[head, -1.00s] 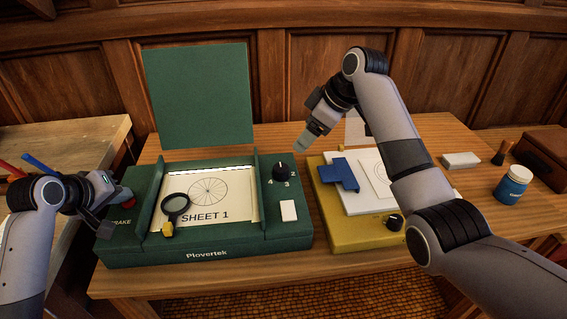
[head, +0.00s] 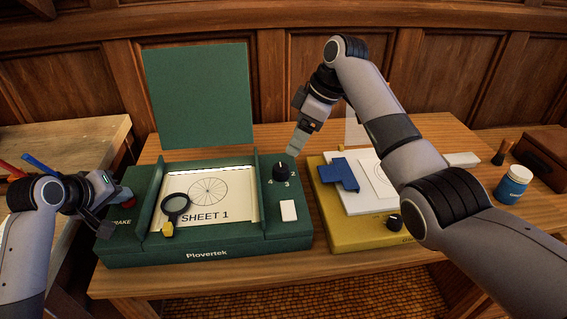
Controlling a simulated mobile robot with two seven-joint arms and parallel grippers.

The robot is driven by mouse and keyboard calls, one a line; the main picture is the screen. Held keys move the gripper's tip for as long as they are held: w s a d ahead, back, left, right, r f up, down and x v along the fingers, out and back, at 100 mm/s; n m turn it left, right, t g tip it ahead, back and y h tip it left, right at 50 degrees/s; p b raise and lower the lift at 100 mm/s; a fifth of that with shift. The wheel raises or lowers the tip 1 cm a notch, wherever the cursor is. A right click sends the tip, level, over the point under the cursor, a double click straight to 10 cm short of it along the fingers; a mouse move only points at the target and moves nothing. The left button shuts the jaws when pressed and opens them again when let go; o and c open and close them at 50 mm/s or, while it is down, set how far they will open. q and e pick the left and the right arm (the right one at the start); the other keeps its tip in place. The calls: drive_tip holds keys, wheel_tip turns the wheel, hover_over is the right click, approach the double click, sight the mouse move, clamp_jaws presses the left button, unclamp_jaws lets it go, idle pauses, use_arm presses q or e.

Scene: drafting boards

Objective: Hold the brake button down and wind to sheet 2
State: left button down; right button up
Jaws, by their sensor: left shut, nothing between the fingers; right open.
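The green Plovertek drafting board (head: 205,248) shows SHEET 1 with a spoked wheel drawing (head: 209,192) in its window. My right gripper (head: 295,149) is open, fingers pointing down just above and behind the knob.
A magnifier (head: 176,204) lies over the sheet window, and a white block (head: 288,210) sits below the knob. A yellow board (head: 345,236) with a blue piece (head: 339,174) stands close on the right. A blue jar (head: 513,184) is at the far right.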

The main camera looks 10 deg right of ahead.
sight(282, 167)
drive_tip(key=x, duration=0.9)
drive_tip(key=shift+f, duration=0.2)
drive_tip(key=c, duration=1)
